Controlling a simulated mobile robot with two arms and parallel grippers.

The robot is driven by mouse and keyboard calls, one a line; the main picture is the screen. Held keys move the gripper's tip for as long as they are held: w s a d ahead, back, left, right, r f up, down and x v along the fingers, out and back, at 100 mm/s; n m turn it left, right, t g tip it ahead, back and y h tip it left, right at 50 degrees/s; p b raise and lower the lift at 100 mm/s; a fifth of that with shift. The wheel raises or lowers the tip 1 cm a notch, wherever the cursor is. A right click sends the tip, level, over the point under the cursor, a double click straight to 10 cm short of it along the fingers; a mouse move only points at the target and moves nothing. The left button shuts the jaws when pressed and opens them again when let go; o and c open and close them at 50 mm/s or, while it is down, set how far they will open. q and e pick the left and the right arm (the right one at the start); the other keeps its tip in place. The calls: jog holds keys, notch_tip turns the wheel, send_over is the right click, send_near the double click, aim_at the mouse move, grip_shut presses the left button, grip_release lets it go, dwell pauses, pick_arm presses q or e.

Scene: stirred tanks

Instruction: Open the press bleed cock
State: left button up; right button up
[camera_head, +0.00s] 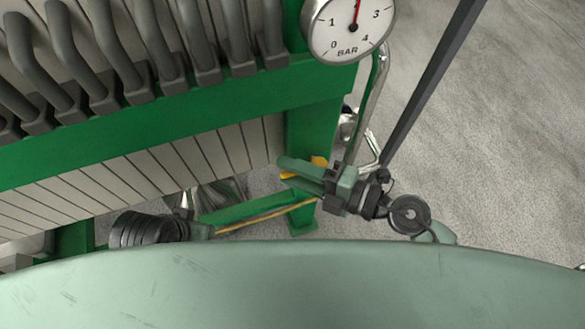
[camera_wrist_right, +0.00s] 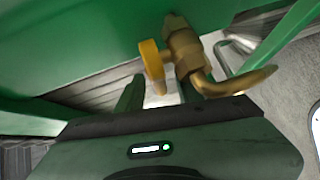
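The press bleed cock (camera_wrist_right: 185,50) is a brass body with a curved brass spout and a yellow handle (camera_wrist_right: 152,62), under a green beam. In the head view, patches of its yellow handle (camera_head: 319,161) show beside my right gripper (camera_head: 284,169), and the brass is hidden. My right gripper's two fingers are apart, by the green post's foot. In the right wrist view, the handle's lower end hangs near the gap between the fingers (camera_wrist_right: 160,92); I cannot tell whether they touch it. The spout covers part of the right-hand finger. My left gripper is not identifiable in view.
The green press frame (camera_head: 220,110) with pale plates and several grey handles fills the upper left. A pressure gauge (camera_head: 347,25) stands above, with bent metal pipes below it. A dark slanted bar (camera_head: 430,85) passes right of the gripper. Grey floor (camera_head: 500,150) lies open at right.

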grip_shut()
dwell(1.3)
